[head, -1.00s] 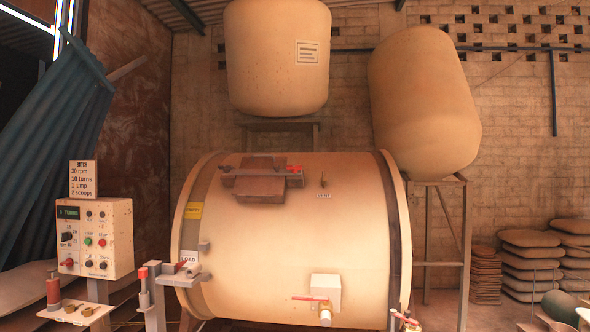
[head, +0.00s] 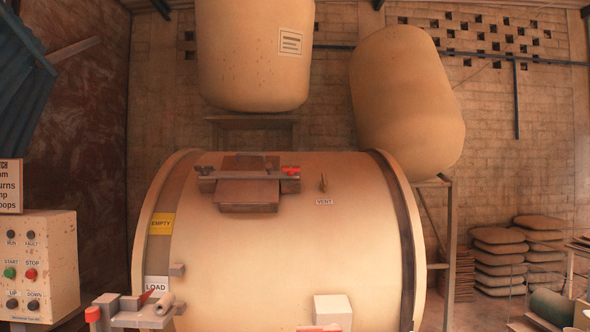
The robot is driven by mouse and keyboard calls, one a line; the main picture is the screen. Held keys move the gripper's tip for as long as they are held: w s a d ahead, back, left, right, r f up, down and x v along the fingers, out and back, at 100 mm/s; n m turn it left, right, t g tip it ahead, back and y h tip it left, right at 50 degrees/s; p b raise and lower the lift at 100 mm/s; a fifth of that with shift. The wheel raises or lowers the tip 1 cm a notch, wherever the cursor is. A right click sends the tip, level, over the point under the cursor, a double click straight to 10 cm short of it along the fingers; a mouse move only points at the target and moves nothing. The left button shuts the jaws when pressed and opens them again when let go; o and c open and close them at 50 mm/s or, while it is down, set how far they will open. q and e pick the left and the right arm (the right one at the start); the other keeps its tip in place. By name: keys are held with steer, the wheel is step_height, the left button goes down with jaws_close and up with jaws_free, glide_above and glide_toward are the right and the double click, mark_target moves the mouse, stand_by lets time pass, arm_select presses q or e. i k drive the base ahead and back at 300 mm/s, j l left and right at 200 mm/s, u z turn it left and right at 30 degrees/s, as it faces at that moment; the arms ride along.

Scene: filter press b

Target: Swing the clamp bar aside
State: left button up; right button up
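The clamp bar (head: 243,175) is a grey bar lying across the brown hatch lid (head: 246,195) on top of the large cream drum (head: 290,245). A red piece (head: 291,171) sits at the bar's right end, and a small dark fitting shows at its left end. The bar lies roughly level, left to right, over the lid. Neither of my grippers is in view.
A control box (head: 40,262) stands at the left. A grey bracket with a red knob (head: 92,314) stands at the drum's lower left. A small vent lever (head: 323,183) is right of the hatch. Two large cream tanks (head: 255,55) (head: 407,100) stand behind.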

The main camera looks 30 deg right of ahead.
mark_target(268, 173)
steer(key=i+z, duration=0.65)
steer(key=i+u, duration=0.2)
